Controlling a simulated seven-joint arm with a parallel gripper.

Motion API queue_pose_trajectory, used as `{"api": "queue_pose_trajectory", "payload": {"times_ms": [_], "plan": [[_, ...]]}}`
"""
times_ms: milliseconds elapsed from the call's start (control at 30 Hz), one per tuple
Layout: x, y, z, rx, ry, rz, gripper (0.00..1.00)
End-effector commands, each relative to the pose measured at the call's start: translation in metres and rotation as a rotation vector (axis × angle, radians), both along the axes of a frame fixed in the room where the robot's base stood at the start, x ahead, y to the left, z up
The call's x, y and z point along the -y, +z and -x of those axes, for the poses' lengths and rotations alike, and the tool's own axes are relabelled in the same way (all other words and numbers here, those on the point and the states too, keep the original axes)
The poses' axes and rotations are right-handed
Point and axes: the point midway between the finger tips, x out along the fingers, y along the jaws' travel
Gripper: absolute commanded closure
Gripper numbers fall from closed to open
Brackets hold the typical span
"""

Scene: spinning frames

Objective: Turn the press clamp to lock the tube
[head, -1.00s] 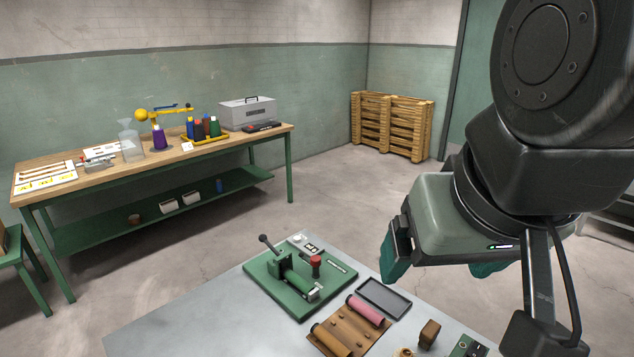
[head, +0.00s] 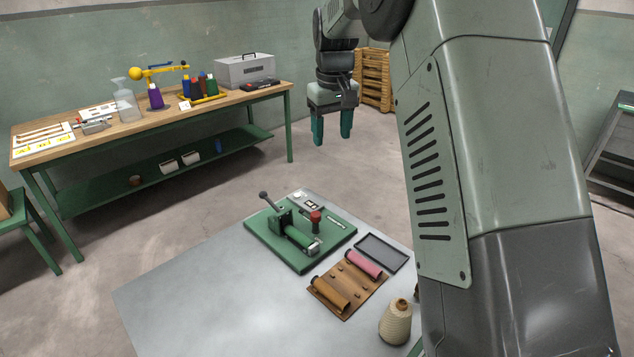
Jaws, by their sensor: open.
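The press clamp is on a green base plate (head: 331,239) on the grey table. Its lever (head: 268,201) has a dark round knob and points up and to the left. A green tube (head: 300,238) lies in the clamp's holder. A red knob (head: 315,217) stands on a post beside it. My gripper (head: 332,130) is open and empty. It hangs fingers down beyond the table, well apart from the clamp.
A wooden rack (head: 326,311) holds an orange-brown tube (head: 331,292) and a pink tube (head: 363,264). A dark empty tray (head: 382,252) lies beside it. A cone of cream thread (head: 395,322) stands near my arm. The table's left part is bare. A wooden bench (head: 60,158) stands behind.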

Motion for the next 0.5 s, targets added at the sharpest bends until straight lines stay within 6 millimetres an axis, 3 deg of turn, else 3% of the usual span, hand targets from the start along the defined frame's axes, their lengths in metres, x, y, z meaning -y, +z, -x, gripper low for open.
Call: {"api": "queue_pose_trajectory", "payload": {"times_ms": [33,100,300,500], "plan": [[-0.007,-0.028,-0.016,-0.028,0.021,0.003,0.4],[-0.015,-0.06,-0.033,-0.053,0.049,0.006,0.4],[-0.031,-0.139,-0.061,-0.112,0.108,0.012,0.4],[-0.036,-0.172,-0.068,-0.135,0.131,0.014,0.4]]}}
